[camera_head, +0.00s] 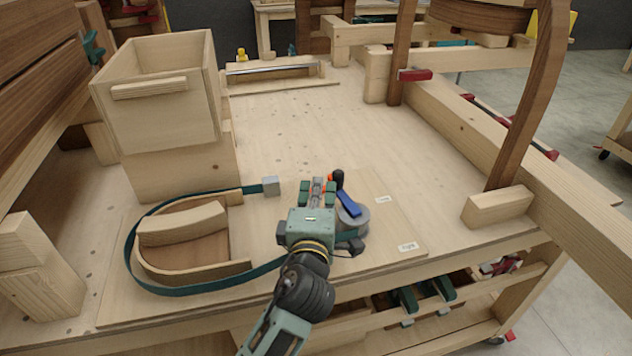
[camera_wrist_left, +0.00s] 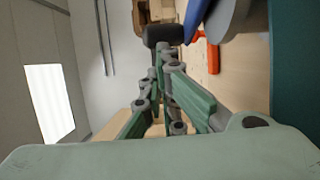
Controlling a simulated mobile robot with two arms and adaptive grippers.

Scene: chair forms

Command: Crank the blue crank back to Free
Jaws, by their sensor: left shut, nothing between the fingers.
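The blue crank (camera_head: 348,204) sits on top of a round grey drum (camera_head: 357,222) on the wooden board. Its black knob (camera_head: 337,179) stands at the far end of the arm. My left gripper (camera_head: 318,184) is shut and empty, just left of the knob. In the left wrist view, the black knob (camera_wrist_left: 162,36) shows just beyond the shut fingers (camera_wrist_left: 160,62), with part of the blue arm (camera_wrist_left: 196,16) beside it. I cannot tell whether the fingers touch the knob. A label reading "Tight" (camera_head: 407,246) lies front right; a second label (camera_head: 385,199) is too small to read surely.
A teal strap (camera_head: 128,252) loops around a curved wooden form (camera_head: 185,230) left of the crank. A small orange part (camera_wrist_left: 213,58) lies near the drum. A wooden box (camera_head: 160,125) stands back left. The board behind the crank is clear.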

